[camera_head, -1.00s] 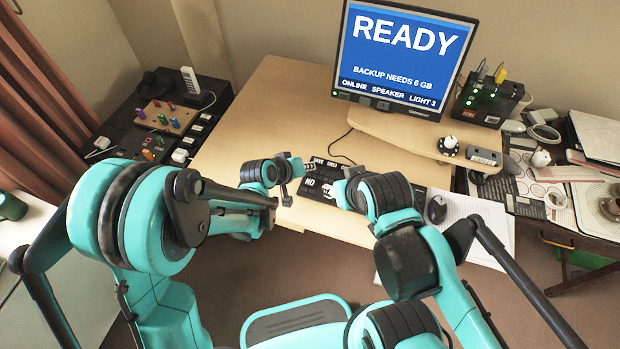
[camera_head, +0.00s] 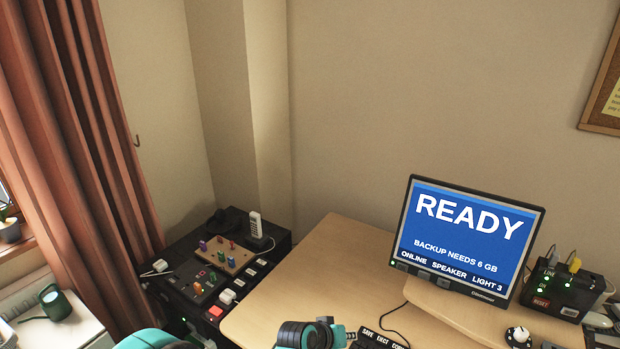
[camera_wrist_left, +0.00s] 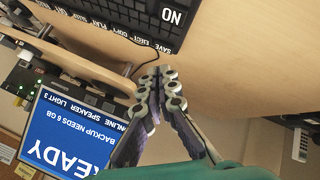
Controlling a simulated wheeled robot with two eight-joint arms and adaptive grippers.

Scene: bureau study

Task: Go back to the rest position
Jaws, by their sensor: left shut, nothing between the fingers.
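My left gripper (camera_head: 335,334) shows at the bottom edge of the head view, in front of the desk, mostly cut off by the frame. In the left wrist view its two fingers (camera_wrist_left: 160,75) meet at the tips, with nothing between them. In that view the desk, keypad and monitor lie beyond the fingers, and I see no contact. My right gripper is in neither current view.
The desk (camera_head: 300,290) has a monitor (camera_head: 465,240) reading READY and a black keypad (camera_head: 380,338). A black side cabinet (camera_head: 180,255) with coloured pegs and a phone stands left. A black switch box (camera_head: 560,290) is right. The desk's left part is clear.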

